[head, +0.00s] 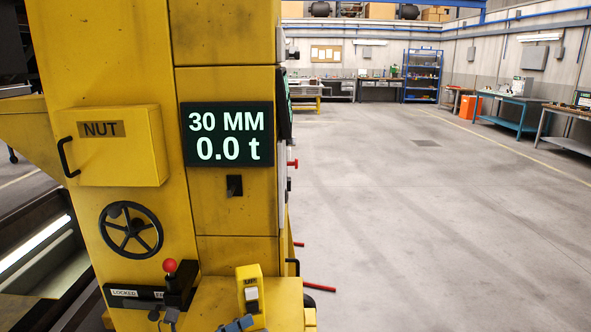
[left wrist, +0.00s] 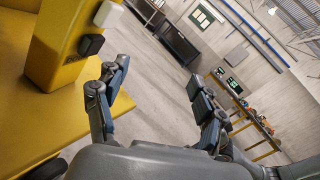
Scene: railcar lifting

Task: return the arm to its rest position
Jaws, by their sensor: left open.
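My left gripper (head: 203,320) shows only by its grey fingertips at the bottom edge of the head view, in front of the yellow lifting column (head: 225,70). In the left wrist view my left gripper (left wrist: 156,100) has its two fingers spread wide with nothing between them. A small yellow control box (head: 249,283) with a white and a dark button stands just beyond the fingertips. This box (left wrist: 62,45) is left of the fingers in the left wrist view; I cannot tell whether a finger touches it. My right gripper is in neither view.
The column carries a display (head: 228,134) reading "30 MM 0.0 t", a "NUT" box (head: 112,146), a handwheel (head: 131,230) and a red-knobbed lever (head: 170,275) by a plate reading "LOCKED". Open floor (head: 420,230) lies right. Workbenches (head: 508,113) line the far walls.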

